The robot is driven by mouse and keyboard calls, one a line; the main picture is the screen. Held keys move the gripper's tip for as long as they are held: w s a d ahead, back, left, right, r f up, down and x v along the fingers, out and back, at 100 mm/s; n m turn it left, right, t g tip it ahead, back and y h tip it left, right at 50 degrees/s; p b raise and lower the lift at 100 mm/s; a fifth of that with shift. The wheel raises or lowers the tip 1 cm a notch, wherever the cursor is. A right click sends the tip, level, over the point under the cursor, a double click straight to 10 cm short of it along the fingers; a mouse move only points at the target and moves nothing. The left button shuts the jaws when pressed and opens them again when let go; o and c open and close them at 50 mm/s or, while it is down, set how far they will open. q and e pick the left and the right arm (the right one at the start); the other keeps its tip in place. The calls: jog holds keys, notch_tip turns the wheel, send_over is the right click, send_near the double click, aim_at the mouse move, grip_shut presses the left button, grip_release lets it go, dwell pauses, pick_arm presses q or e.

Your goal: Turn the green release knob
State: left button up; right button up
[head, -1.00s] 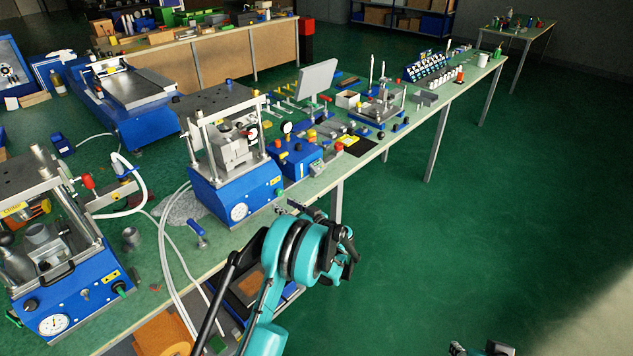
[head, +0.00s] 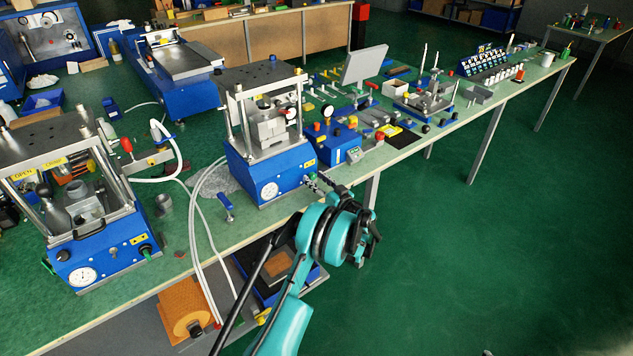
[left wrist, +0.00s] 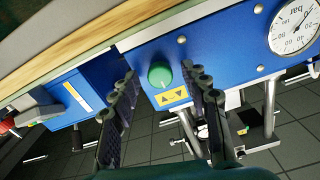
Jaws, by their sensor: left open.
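The green release knob (left wrist: 160,75) is on the blue front panel (left wrist: 215,50) of the middle press (head: 268,178), above a small yellow label (left wrist: 171,97) in the left wrist view. My left gripper (head: 319,183) is at the right end of that press's front in the head view. In the left wrist view its two dark fingers (left wrist: 158,82) are open, with the knob showing between their tips. I see no finger touching the knob, and the remaining depth is hard to judge. My right gripper cannot be made out.
A pressure gauge (head: 270,190) sits on the same panel. A second press (head: 90,235) with its own green knob (head: 146,250) stands at the left. A blue control box (head: 333,143) is just right of the middle press. The floor in front of the bench is clear.

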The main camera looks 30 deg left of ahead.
pick_arm(q)
jog(key=shift+c, duration=0.3)
grip_shut()
